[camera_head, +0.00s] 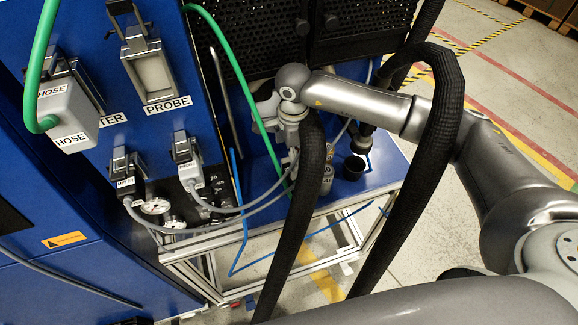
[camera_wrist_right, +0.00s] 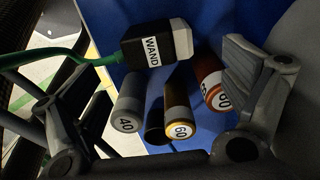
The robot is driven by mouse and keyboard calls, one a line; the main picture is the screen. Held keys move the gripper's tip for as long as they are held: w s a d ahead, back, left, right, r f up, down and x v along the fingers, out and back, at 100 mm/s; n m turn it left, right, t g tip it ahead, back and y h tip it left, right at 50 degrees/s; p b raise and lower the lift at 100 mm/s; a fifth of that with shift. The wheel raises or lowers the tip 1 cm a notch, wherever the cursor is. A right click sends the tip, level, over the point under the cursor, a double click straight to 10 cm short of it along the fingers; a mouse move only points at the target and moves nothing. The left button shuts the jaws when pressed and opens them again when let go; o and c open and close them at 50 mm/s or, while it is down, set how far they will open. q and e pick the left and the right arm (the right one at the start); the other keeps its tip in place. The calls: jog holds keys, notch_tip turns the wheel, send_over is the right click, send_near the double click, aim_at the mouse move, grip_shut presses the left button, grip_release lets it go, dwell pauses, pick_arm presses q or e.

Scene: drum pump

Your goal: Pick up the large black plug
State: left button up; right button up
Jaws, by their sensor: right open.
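In the right wrist view, a large black plug (camera_wrist_right: 147,50) with a WAND label and a pale grey end lies above a blue surface, with a green cable leaving its left side. My right gripper (camera_wrist_right: 165,115) is open, one finger on each side of that view. The plug shows between the fingers, towards the top, and nothing is clasped. In the head view my right gripper (camera_head: 290,148) points down over the blue table, partly hidden by a black ribbed hose. I cannot make out the plug there. My left gripper is not in view.
Cylinders marked 40 (camera_wrist_right: 127,115) and 60 (camera_wrist_right: 179,120) and a red one (camera_wrist_right: 210,82) stand close to the plug. A black cup (camera_head: 354,167) stands on the blue table (camera_head: 385,165). Black ribbed hoses (camera_head: 420,170) cross in front. A blue panel with HOSE and PROBE holders (camera_head: 152,75) is left.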

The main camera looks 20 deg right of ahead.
notch_tip(320, 180, down, 2)
jog(key=shift+s+f, duration=0.1)
jog(key=shift+f, duration=0.5)
jog(key=shift+a+f+p, duration=0.15)
jog(key=shift+f+p, duration=0.45)
jog(key=shift+f, duration=0.05)
jog(key=shift+a+f+p, duration=0.15)
jog(key=shift+f+p, duration=0.45)
notch_tip(320, 180, down, 2)
jog(key=shift+f, duration=0.35)
jog(key=shift+c, duration=0.2)
jog(key=c, duration=1.2)
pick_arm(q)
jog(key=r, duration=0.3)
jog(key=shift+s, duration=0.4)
pick_arm(e)
jog(key=shift+o, duration=0.2)
